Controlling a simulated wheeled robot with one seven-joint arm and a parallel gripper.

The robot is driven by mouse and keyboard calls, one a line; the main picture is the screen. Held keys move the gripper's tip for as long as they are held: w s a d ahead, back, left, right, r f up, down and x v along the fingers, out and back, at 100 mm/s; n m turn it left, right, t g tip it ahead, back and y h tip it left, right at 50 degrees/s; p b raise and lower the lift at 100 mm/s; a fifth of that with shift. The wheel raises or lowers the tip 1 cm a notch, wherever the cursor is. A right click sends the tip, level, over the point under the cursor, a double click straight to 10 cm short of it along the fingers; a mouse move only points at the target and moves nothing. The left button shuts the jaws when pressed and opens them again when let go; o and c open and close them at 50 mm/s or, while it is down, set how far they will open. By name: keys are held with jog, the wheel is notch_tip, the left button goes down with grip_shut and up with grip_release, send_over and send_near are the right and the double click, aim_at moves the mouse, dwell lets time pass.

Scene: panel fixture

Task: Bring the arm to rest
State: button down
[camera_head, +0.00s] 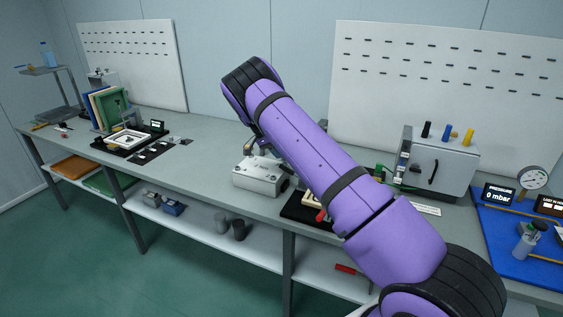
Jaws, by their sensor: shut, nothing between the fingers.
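My purple arm (320,165) with black bands reaches up from the lower right to a black-ringed joint (250,82) near the middle of the picture. The parts beyond that joint are mostly hidden behind the arm. I cannot make out my gripper or its fingers. The arm is in front of the grey workbench (205,160) and covers part of its middle.
A light metal box (258,178) sits on the bench beside the arm. A grey panel unit (440,165) with coloured knobs stands right of it. A blue mat (500,240) with gauges is far right. Upright folders (108,106) stand left.

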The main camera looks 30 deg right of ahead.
jog(key=w+f+v, duration=0.1)
jog(key=v, duration=0.6)
jog(key=shift+a, duration=0.4)
jog(key=s+a+r+n+t+y, duration=0.1)
jog(key=s+r+n+t+y, duration=0.15)
jog(key=s+r, duration=1)
jog(key=s+r+n+t+y, duration=0.25)
jog(key=s+r, duration=0.65)
jog(key=r, duration=0.7)
jog(key=s+a+n+t, duration=0.1)
jog(key=s+a+n, duration=0.1)
jog(key=s, duration=0.9)
jog(key=s+a+n+t, duration=0.2)
jog(key=s+a+n, duration=0.1)
jog(key=s, duration=0.8)
jog(key=s+a+n+t, duration=0.2)
jog(key=s+a+n, duration=0.1)
jog(key=s, duration=0.8)
jog(key=shift+r, duration=0.2)
